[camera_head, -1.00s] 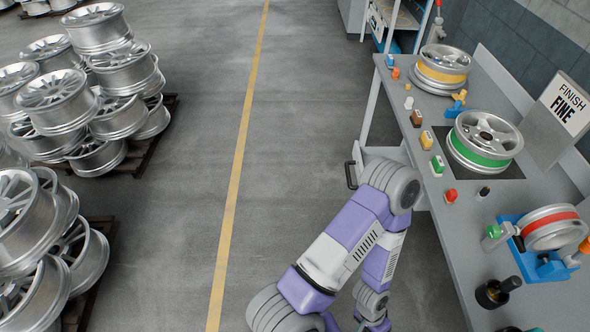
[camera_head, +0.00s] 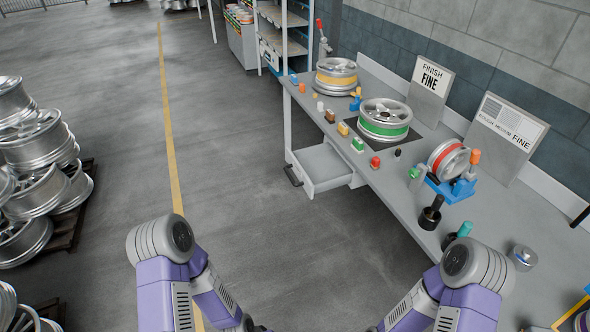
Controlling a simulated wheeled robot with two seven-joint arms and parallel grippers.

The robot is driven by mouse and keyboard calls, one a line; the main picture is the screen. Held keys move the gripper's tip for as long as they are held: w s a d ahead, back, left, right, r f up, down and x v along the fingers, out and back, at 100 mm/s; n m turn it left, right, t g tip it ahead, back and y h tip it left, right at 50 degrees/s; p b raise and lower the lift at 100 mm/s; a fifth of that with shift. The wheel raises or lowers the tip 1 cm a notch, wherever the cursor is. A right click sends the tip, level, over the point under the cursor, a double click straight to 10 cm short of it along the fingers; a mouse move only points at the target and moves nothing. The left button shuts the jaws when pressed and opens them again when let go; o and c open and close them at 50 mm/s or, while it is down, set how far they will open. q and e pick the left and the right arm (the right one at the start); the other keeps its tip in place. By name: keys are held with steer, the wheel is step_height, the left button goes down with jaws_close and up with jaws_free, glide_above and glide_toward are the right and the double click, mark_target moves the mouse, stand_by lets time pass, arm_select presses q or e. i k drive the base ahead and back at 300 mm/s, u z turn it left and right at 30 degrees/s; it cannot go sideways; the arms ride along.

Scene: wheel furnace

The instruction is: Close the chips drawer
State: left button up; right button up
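The drawer (camera_head: 327,168) is a grey box under the workbench's front edge, near its far half. It stands pulled out, with its open top and inner floor visible. Its dark handle (camera_head: 293,176) is on the front panel at the left. Nothing clear shows inside it. My two purple and grey arms come in at the bottom of the view, left and right, apart from the drawer. Both grippers are outside the picture.
The grey workbench (camera_head: 398,185) holds wheels with yellow, green and red bands, small coloured blocks and tools. Two sign boards (camera_head: 430,85) stand at its back. Stacked wheels on pallets (camera_head: 70,215) are at the left. Open floor lies between.

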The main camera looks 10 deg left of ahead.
mark_target(320, 168)
steer(key=z, duration=0.3)
steer(key=i, duration=1.3)
steer(key=u, duration=0.8)
steer(key=k, duration=0.55)
steer(key=u, duration=0.5)
steer(key=i, duration=0.85)
steer(key=z, duration=0.6)
steer(key=i, duration=0.6)
steer(key=z, duration=0.6)
